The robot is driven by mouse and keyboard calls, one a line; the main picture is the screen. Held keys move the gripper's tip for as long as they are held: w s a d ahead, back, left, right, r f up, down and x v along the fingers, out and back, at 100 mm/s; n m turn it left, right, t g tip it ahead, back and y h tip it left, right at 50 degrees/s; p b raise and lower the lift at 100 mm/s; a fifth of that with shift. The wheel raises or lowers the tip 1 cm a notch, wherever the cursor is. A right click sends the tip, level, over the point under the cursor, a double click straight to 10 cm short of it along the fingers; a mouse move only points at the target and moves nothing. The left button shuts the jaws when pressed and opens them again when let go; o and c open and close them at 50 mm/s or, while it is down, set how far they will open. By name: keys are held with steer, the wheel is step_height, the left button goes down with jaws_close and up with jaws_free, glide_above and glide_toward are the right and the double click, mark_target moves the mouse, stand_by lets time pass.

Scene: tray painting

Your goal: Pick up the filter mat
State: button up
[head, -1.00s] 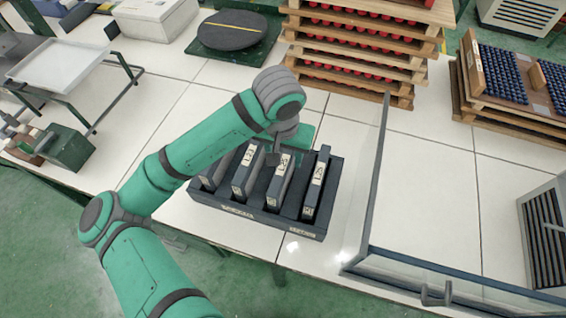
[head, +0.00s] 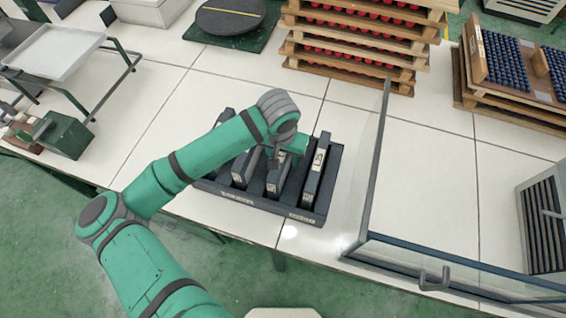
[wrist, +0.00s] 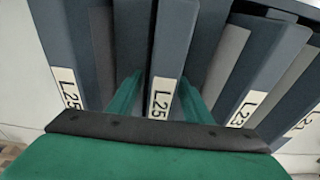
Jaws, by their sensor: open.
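No thing that I can surely name as the filter mat shows; I cannot tell which item it is. My gripper (wrist: 160,88) is open over the dark rack (head: 262,207) of upright, dark, labelled plates. In the wrist view its two green fingers stand on either side of a middle plate (wrist: 173,50) labelled L25. I cannot tell whether they touch it. Another plate labelled L25 (wrist: 68,88) is to the left, and one labelled L23 (wrist: 250,95) is to the right. In the head view my arm hides part of the rack and the fingertips.
A glass screen (head: 375,160) with a dark lower rail stands right of the rack. A louvred unit (head: 545,235) is at the far right. Stacked wooden trays (head: 345,70) with red parts stand behind. A pale tray (head: 52,55) on a green stand is at the left.

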steer(key=c, duration=1)
